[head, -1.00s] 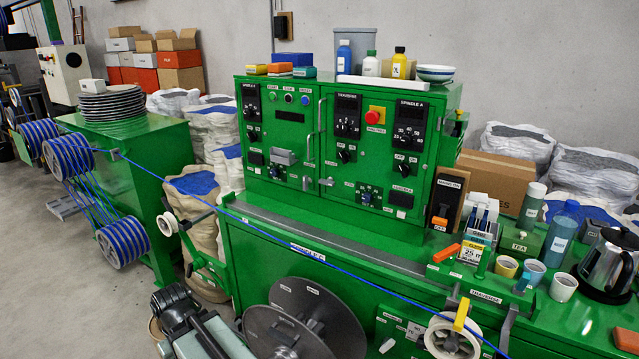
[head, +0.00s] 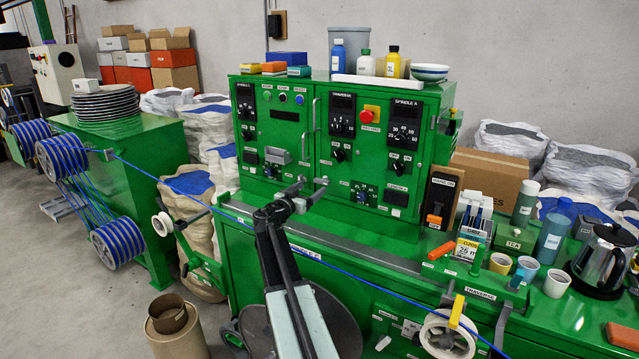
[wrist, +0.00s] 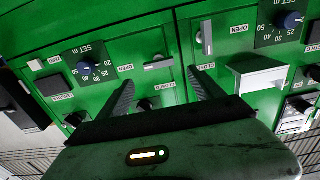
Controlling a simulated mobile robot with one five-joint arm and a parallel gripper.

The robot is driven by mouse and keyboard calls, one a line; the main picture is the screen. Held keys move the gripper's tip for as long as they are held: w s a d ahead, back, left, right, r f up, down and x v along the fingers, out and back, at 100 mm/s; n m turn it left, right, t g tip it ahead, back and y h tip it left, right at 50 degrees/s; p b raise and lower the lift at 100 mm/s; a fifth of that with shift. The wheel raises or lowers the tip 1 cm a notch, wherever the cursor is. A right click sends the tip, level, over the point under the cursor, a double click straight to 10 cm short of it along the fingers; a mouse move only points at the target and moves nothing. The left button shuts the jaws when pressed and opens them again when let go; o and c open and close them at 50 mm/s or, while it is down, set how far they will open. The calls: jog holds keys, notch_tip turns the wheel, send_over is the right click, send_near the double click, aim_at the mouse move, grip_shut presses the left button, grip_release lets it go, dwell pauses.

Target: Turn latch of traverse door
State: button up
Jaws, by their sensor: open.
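The traverse door (head: 352,145) is the right-hand door of the green control cabinet and looks shut. The wrist view is roughly upside down, so this door is on its left. The door's grey latch (wrist: 158,63) lies crosswise, beside an OPEN label, with another label below it in that picture. The neighbouring door's latch (wrist: 207,38) stands upright. My gripper (head: 308,191) is raised in front of the cabinet's lower middle. In the wrist view, my gripper's open, empty fingers (wrist: 160,78) point at the door seam and flank the traverse latch. Contact cannot be told.
A grey box (wrist: 257,75) juts from the neighbouring door close to one finger. Setting knobs (wrist: 85,68) sit on the door fronts. A blue cable (head: 390,282) runs slantwise before the machine. Cups (head: 527,268) and a kettle (head: 600,262) stand at the right.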

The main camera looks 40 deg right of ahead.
aim_at(320, 181)
jog(key=x, duration=0.7)
jog(key=shift+d, duration=0.2)
jog(key=c, duration=1.4)
